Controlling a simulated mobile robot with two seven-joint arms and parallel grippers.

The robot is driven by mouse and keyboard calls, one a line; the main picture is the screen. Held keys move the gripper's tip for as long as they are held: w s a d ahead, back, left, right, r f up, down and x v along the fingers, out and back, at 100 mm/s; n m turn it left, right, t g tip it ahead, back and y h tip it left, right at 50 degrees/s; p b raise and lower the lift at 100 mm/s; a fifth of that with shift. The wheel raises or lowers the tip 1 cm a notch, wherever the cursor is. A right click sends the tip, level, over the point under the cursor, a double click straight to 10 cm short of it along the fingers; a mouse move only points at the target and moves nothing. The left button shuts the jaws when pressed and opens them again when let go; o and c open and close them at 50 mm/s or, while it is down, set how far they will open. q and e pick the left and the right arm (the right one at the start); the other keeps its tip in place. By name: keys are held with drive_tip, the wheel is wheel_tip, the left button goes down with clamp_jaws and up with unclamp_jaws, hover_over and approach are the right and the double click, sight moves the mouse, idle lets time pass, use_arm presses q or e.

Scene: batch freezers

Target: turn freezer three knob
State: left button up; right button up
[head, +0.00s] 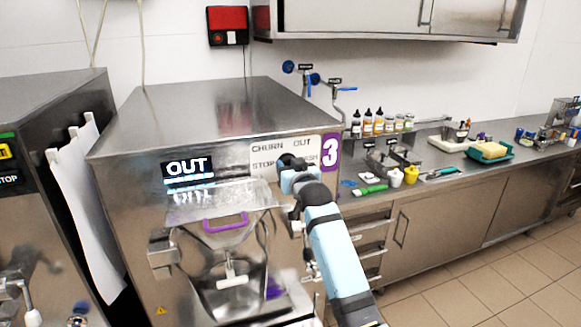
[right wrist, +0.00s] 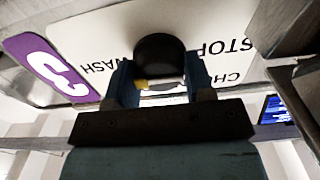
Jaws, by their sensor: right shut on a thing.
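Freezer three (head: 215,110) is a steel machine with a purple "3" label (head: 331,152) at its upper right front. Its black round knob (head: 287,160) sits on a white plate (head: 262,147) marked CHURN, OUT, STOP and WASH. My right gripper (head: 291,174) reaches up to the knob from below. In the right wrist view, the two blue fingers of the gripper (right wrist: 160,85) are shut on the black knob (right wrist: 158,56), one on each side. A small yellow mark shows under the knob. The gripper hides part of the plate. My left gripper is not in view.
Another machine (head: 40,130) stands at left. A counter (head: 450,165) with bottles, a green brush and trays runs right. Tiled floor (head: 500,285) is clear.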

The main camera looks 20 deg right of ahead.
drive_tip(key=shift+r, duration=0.3)
drive_tip(key=o, duration=0.7)
drive_tip(key=shift+o, duration=1.1)
drive_tip(key=shift+w+f, duration=0.1)
drive_tip(key=shift+f, duration=0.1)
drive_tip(key=s+b, duration=0.3)
drive_tip(key=s, duration=1)
drive_tip(key=shift+s+d, duration=0.25)
drive_tip(key=shift+s, duration=0.15)
